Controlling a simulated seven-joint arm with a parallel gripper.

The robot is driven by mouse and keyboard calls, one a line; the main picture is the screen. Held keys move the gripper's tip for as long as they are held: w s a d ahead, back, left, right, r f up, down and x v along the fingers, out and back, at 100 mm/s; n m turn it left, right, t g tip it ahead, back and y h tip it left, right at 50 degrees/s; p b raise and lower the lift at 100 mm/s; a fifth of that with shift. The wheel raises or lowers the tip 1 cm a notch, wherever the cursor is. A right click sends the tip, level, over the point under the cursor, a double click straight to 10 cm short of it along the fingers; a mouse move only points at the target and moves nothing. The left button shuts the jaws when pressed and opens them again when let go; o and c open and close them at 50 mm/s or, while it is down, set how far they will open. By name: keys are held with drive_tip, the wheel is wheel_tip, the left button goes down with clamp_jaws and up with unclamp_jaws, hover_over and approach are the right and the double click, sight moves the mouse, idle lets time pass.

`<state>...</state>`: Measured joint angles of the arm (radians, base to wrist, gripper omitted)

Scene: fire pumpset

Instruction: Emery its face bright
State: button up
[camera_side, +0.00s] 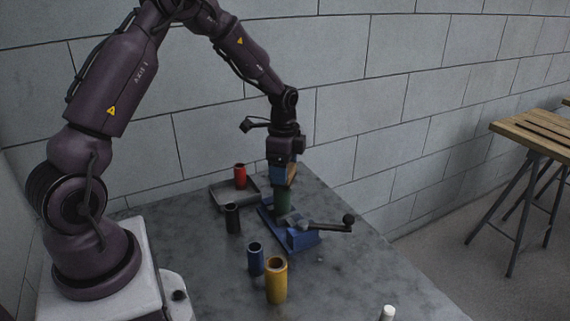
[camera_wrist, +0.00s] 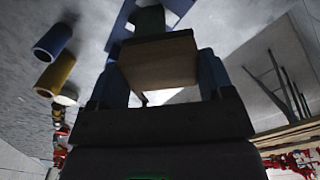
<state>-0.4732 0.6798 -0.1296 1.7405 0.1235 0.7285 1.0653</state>
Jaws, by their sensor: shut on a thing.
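A green cylinder (camera_side: 283,200) stands upright in a blue vise (camera_side: 302,239) with a dark handle. In the wrist view the green cylinder (camera_wrist: 149,19) is partly hidden behind the block, with blue vise parts beside it. My gripper (camera_side: 283,177) is directly above the green cylinder, pointing down. Its blue fingers are shut on a tan block (camera_side: 292,172), which also fills the gap between the fingers in the wrist view (camera_wrist: 159,64). The block is at the top of the green cylinder; I cannot tell whether they touch. The cylinder's top face is hidden.
A red cylinder (camera_side: 240,176) stands in a grey tray (camera_side: 222,198). A black cylinder (camera_side: 232,218), a blue cylinder (camera_side: 255,259) and a yellow cylinder (camera_side: 276,281) stand on the grey table. A small white object (camera_side: 387,313) is at the front. The table's right side is mostly clear.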

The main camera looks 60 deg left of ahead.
drive_tip(key=shift+s+d, duration=1.45)
drive_tip(key=shift+s, duration=0.05)
drive_tip(key=shift+w, duration=0.1)
drive_tip(key=shift+w+a, duration=1.9)
drive_tip(key=shift+a, duration=0.1)
drive_tip(key=shift+s+d, duration=1.95)
drive_tip(key=shift+d, duration=0.05)
idle(2.4)
